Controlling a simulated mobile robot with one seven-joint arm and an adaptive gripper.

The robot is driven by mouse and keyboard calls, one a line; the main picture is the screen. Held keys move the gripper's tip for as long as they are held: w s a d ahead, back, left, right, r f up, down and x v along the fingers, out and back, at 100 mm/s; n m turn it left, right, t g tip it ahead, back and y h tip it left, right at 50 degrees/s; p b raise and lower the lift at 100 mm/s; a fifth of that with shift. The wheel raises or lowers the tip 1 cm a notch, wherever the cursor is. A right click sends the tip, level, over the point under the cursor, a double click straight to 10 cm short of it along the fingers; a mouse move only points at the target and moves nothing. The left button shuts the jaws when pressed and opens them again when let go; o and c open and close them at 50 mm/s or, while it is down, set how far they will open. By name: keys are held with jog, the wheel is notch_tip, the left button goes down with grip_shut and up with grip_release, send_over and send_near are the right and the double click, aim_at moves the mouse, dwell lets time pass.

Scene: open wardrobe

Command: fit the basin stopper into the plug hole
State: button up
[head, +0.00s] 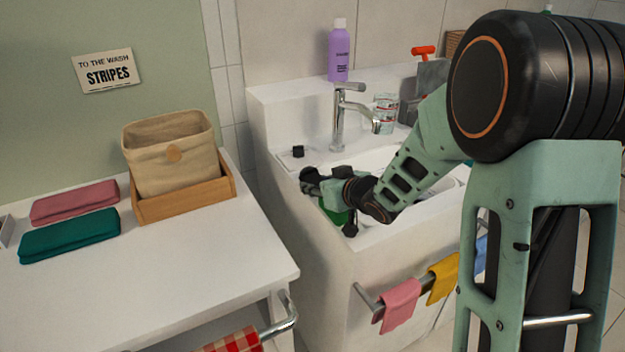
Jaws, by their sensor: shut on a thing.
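My gripper (312,182) is at the left front of the white basin (404,220), low over its rim. It is shut on a small dark thing, taken as the basin stopper; the dark fingers and the small size hide its outline. The plug hole is not visible, as my arm covers much of the bowl. A separate small black piece (298,151) sits on the basin's left ledge; what it is cannot be made out.
A chrome tap (341,119) rises behind the bowl. A purple bottle (338,52) and a patterned cup (385,112) stand at the back. Something green (337,215) shows beneath my gripper. A counter (150,275) on the left holds a fabric basket (168,155) and folded cloths.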

aim_at(317, 184)
jog(key=shift+r+p, duration=3.25)
jog(key=shift+r, duration=0.25)
jog(key=shift+c, duration=0.5)
